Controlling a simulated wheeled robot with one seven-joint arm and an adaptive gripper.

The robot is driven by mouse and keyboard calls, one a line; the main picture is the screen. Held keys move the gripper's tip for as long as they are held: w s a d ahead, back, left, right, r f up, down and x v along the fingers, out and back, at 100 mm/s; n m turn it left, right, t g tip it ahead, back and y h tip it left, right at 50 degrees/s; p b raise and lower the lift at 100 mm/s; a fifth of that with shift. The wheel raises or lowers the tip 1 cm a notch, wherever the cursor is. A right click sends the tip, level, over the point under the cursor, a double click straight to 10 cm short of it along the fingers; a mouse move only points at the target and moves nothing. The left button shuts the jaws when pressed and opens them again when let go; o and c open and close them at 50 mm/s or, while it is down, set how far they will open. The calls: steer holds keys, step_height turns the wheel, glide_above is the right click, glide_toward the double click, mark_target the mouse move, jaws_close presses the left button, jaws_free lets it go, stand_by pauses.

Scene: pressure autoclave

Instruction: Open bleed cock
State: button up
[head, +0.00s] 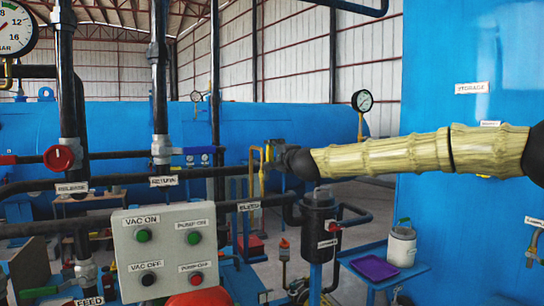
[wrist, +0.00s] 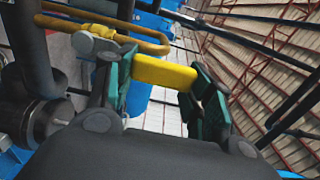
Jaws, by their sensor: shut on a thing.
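The bleed cock's yellow handle (wrist: 164,73) lies between the two green-padded fingers of my gripper (wrist: 163,84) in the wrist view, and the pads are shut on its ends. A brass-yellow pipe (wrist: 100,22) bends around behind the left finger. In the head view my gripper (head: 270,153) is at the end of my sleeved arm, at the yellow bleed pipe (head: 255,175). The BLEED label (head: 249,206) hangs just below. The gripper hides most of the cock's body in the head view.
A control box (head: 168,255) with green and red buttons stands at front left. A dark vertical cylinder (head: 318,235) stands below my arm. A blue storage tank (head: 465,80) is at right. Dark pipes run close around the gripper, including a vertical one (head: 215,90) to its left.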

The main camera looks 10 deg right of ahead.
steer(key=shift+d, duration=0.1)
steer(key=o, duration=1.5)
steer(key=shift+d, duration=0.1)
steer(key=s, duration=0.4)
steer(key=s+d, duration=0.1)
steer(key=s, duration=0.3)
steer(key=s+d, duration=0.1)
steer(key=s, duration=0.2)
steer(key=shift+s+d, duration=0.1)
steer(key=shift+s, duration=0.3)
